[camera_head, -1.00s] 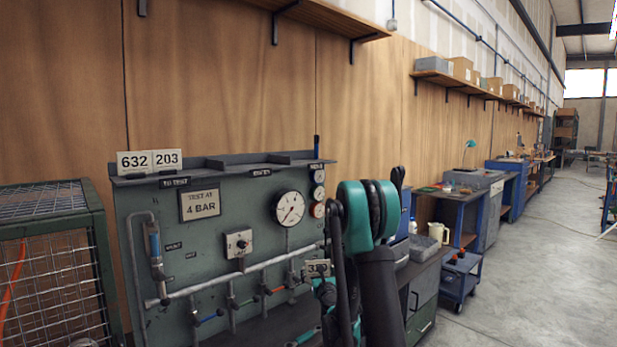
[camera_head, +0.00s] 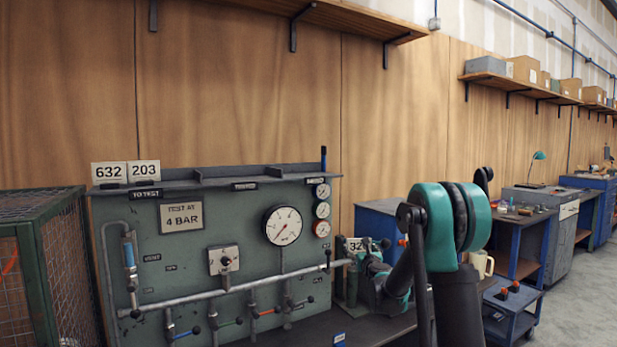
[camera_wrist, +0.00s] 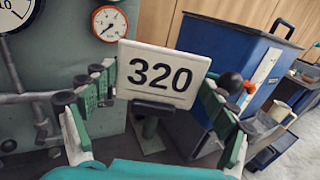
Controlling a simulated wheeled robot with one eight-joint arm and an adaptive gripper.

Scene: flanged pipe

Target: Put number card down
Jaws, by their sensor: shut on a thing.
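Cards 632 (camera_head: 109,173) and 203 (camera_head: 144,172) stand side by side at the left end of the ledge (camera_head: 225,180) on the panel's top, above the TO TEST label (camera_head: 145,194).
The ledge right of card 203 looks clear, with short dividers and a dark upright rod (camera_head: 323,158) at its right end. A large dial (camera_head: 283,225) and small gauges (camera_head: 322,209) face out below. A wire cage (camera_head: 60,235) stands at left, a blue cabinet (camera_wrist: 232,62) at right.

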